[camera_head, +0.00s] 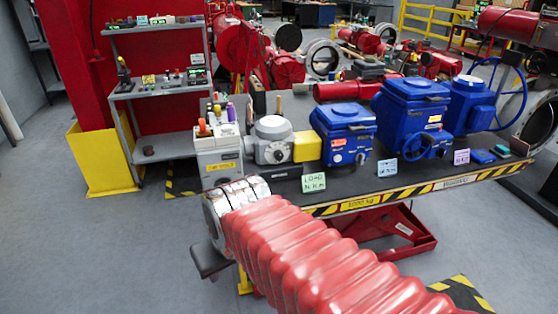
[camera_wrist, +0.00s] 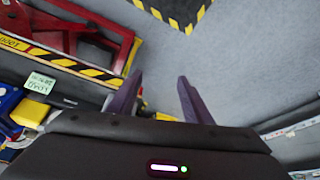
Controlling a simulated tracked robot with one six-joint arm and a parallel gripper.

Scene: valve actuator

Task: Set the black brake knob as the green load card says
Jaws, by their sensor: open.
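The green load card (camera_head: 314,183) stands at the front edge of the bench, below the yellow block of a grey actuator (camera_head: 272,143). Its first line looks like LOAD; the rest is too small to read surely. In the wrist view the card (camera_wrist: 39,83) is at the left, upside down. A small dark round part (camera_head: 278,154) shows on the grey actuator's front; I cannot tell if it is the brake knob. My gripper (camera_wrist: 160,76) is open and empty, its two purple-grey fingers over the floor beside the bench edge. I cannot make out its fingers in the head view.
Blue actuators (camera_head: 343,133) stand right of the grey one. A grey box with coloured-handled tools (camera_head: 219,150) stands at the bench's left end. The striped bench edge (camera_head: 400,192) runs beyond my red-sleeved arm. Grey floor (camera_head: 100,250) at left is free.

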